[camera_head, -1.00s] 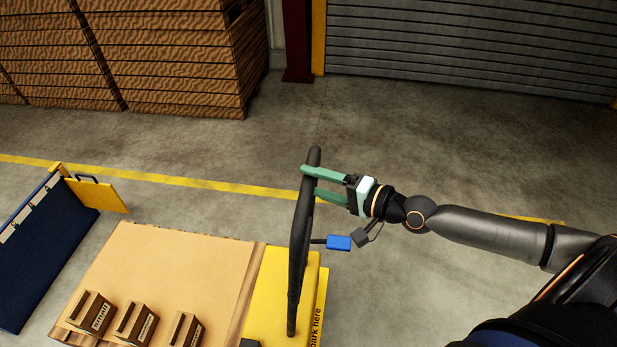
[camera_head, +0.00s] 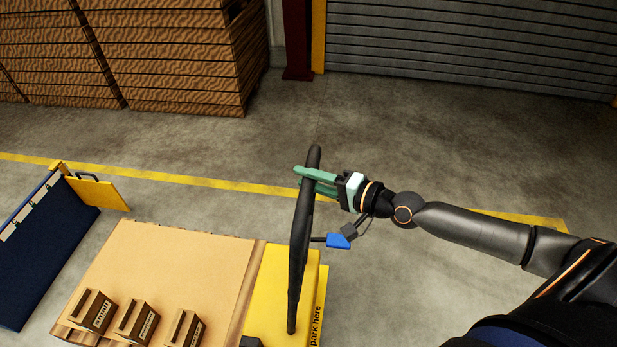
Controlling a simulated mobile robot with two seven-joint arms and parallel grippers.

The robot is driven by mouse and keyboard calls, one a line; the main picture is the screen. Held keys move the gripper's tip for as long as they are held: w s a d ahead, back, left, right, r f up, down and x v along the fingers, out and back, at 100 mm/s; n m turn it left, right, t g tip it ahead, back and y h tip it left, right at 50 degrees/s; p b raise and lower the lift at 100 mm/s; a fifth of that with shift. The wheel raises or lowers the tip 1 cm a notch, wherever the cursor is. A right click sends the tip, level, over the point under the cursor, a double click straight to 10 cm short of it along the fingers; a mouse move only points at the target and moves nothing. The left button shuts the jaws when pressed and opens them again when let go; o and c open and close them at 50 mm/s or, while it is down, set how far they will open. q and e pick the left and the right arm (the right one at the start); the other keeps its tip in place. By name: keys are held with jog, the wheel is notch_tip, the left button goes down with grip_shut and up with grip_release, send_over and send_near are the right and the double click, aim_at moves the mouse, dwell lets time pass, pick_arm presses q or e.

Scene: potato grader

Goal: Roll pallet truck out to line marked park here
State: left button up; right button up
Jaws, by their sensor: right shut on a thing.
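The pallet truck shows as a yellow body (camera_head: 275,290) with a tall black handle loop (camera_head: 300,245) standing up from it. My right gripper (camera_head: 306,178) is shut on the upper part of the black handle, its green fingers around the bar. A yellow strip marked "park here" (camera_head: 320,310) lies along the right side of the truck body; its lower end is cut off by the picture's edge. The truck's forks are not visible; a tan pallet (camera_head: 175,265) is directly left of the yellow body. My left gripper is not in view.
Several small brown cartons (camera_head: 138,321) stand on the pallet. A dark blue panel with a yellow flap (camera_head: 98,193) is at the left. Stacked wooden crates (camera_head: 170,60) stand at the back left, a grey shutter (camera_head: 470,45) at the back right. Floor between is clear.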

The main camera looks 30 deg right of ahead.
grip_shut()
dwell(0.8)
